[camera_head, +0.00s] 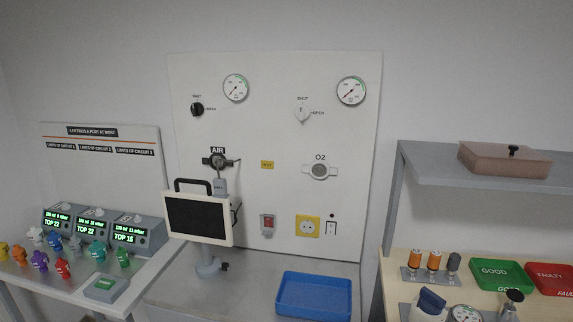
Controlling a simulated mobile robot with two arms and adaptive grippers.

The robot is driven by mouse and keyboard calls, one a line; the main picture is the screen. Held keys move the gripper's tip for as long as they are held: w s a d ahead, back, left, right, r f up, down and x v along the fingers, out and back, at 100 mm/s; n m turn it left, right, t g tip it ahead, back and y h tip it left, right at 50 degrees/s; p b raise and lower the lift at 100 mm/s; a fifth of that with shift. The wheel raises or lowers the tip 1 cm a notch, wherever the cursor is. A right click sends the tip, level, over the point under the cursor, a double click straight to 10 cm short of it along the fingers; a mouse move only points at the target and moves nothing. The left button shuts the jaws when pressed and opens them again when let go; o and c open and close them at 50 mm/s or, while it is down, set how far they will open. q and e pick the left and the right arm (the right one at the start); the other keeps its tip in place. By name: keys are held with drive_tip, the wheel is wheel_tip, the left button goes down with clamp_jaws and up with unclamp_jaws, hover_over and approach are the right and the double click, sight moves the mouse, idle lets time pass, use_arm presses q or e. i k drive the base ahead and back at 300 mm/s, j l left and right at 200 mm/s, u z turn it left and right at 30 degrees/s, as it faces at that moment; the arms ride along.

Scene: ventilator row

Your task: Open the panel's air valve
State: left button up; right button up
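The white wall panel (268,130) carries two valve knobs. The black knob (197,109) is at upper left, above the AIR outlet (216,160), with small lettering above it and to its right. Which way it points is too small to tell. The round gauge (236,88) beside it has a white face with a green arc. The white knob (302,112) is above the O2 outlet (320,171), between SHUT and OPEN labels, and appears to point up. A grey fitting (219,187) sits at the AIR outlet. Neither of my grippers is in view.
A screen on a stand (198,216) stands before the panel's lower left. A blue tray (314,294) lies on the bench. Lit display units (137,234) and several coloured pieces (62,268) are at left. A shelf (480,172) with a lidded box (505,159) juts out at right.

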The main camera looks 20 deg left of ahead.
sight(197, 109)
drive_tip(key=l+u, duration=0.2)
drive_tip(key=u, duration=0.3)
drive_tip(key=i+l+u, duration=0.1)
drive_tip(key=l+u, duration=0.15)
drive_tip(key=u, duration=0.2)
drive_tip(key=l+u, duration=0.25)
drive_tip(key=u, duration=0.25)
